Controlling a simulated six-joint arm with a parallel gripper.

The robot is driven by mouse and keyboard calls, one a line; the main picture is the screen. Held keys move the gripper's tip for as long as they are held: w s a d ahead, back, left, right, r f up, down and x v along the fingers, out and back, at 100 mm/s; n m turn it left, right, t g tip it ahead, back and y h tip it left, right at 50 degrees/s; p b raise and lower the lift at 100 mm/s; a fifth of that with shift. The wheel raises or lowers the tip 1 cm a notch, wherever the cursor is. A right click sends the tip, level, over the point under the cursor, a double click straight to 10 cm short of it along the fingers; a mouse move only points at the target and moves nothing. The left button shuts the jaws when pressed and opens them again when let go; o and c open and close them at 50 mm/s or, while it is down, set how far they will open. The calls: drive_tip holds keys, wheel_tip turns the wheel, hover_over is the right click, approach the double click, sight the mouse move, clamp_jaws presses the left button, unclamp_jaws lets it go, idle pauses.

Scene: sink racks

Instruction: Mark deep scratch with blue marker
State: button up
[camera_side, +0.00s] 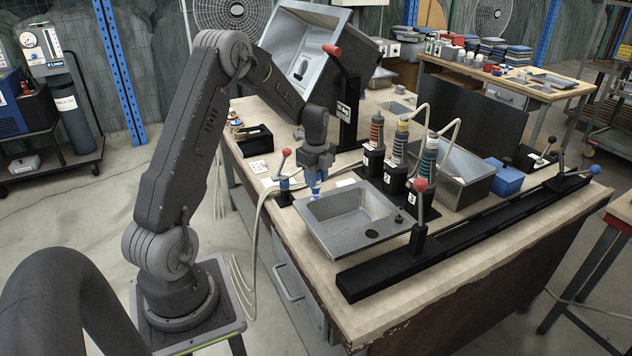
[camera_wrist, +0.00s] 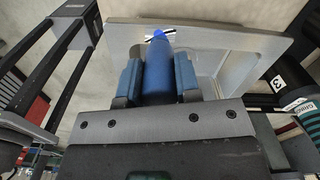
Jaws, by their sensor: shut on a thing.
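A steel sink (camera_side: 340,232) lies flat on the workbench, with its basin facing up. My gripper (camera_side: 316,168) is over the sink's far left corner, pointing down. In the wrist view my gripper (camera_wrist: 158,82) has its two blue fingers closed on the sides of a blue marker (camera_wrist: 158,68). The marker's bright blue tip points at the sink's pale rim (camera_wrist: 215,40). A small dark and white mark, possibly the deep scratch (camera_wrist: 172,30), shows right beside the tip. I cannot tell whether the tip touches the metal.
A tilted sink (camera_side: 300,50) stands further back. A black tray (camera_side: 254,140) lies at the back left.

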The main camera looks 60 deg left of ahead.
drive_tip(key=shift+r, duration=2.65)
